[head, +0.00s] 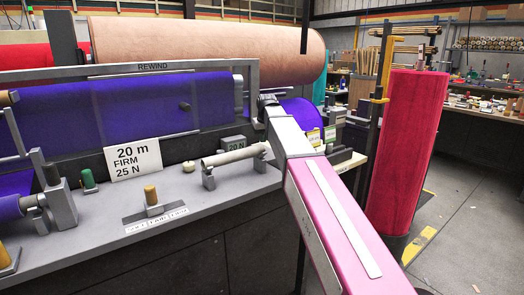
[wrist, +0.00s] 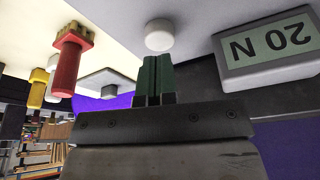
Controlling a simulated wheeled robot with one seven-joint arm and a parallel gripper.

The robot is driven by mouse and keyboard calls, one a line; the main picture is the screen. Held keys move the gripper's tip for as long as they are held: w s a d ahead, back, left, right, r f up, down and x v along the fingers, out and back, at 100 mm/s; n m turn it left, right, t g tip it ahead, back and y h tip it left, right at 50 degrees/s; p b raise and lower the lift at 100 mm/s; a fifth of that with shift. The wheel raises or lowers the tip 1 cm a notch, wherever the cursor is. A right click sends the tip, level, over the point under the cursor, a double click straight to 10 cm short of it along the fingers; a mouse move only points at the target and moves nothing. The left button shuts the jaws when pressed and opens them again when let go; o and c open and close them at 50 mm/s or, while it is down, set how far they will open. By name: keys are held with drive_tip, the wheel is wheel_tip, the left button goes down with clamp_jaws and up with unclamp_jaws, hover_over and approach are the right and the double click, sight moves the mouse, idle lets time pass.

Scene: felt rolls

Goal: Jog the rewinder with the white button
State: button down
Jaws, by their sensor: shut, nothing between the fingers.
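In the wrist view the white button (wrist: 159,35) shows just beyond the tips of my gripper (wrist: 158,62). Its two dark green fingers are together with nothing between them. A gap between fingertips and button cannot be judged from this angle. In the head view my pink arm reaches in from the lower right, and my fingers cannot be made out there. The rewinder carries a purple felt roll (head: 150,105).
A green knob (head: 88,180), a wooden-topped lever (head: 151,196) and a pale tube on supports (head: 235,155) stand on the bench. A red knob (wrist: 68,65) is left of my fingers in the wrist view. A red roll (head: 405,150) stands at right beside open floor.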

drive_tip(key=shift+f, duration=0.15)
drive_tip(key=shift+f, duration=0.35)
drive_tip(key=shift+f, duration=1.45)
drive_tip(key=shift+r, duration=3.05)
